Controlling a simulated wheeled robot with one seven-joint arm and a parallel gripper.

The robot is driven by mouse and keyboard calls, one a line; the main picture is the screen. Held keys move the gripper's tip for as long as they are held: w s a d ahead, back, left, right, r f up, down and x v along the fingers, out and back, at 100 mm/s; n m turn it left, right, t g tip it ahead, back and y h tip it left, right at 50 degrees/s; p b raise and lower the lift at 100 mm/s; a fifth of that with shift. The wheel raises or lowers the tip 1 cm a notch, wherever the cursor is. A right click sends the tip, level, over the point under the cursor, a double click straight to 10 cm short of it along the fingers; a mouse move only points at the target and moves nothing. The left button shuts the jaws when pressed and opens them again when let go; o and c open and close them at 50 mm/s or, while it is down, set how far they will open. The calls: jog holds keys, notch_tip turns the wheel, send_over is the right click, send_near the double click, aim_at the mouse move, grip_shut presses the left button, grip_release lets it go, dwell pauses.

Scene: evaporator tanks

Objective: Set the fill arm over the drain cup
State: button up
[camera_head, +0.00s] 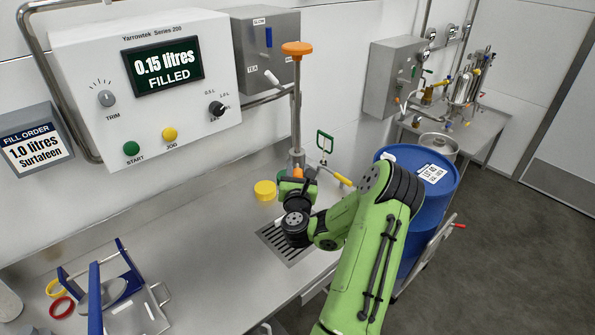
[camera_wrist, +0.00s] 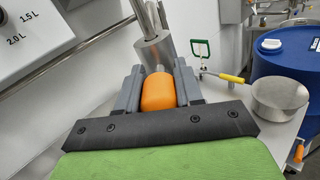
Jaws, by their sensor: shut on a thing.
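The fill arm appears to be the steel post (camera_head: 297,110) with an orange knob on top and an orange grip (camera_head: 298,173) low on it. My gripper (camera_head: 292,188) is at that grip. In the wrist view my gripper (camera_wrist: 158,90) has its grey fingers on either side of the orange grip (camera_wrist: 158,93), just below a steel cylinder (camera_wrist: 154,50). A round steel cup (camera_wrist: 280,97), likely the drain cup, stands to the right of my gripper, apart from it, near a yellow handle (camera_wrist: 231,78). In the head view my arm seems to hide this cup.
A blue drum (camera_head: 418,180) stands right of the bench, behind my arm. A yellow cap (camera_head: 265,190) and a drain grate (camera_head: 272,236) lie near my gripper. The control panel (camera_head: 150,90) reads 0.15 litres filled. A blue-framed fixture (camera_head: 122,282) is at front left.

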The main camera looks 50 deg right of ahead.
grip_shut()
jog(key=shift+d, duration=0.1)
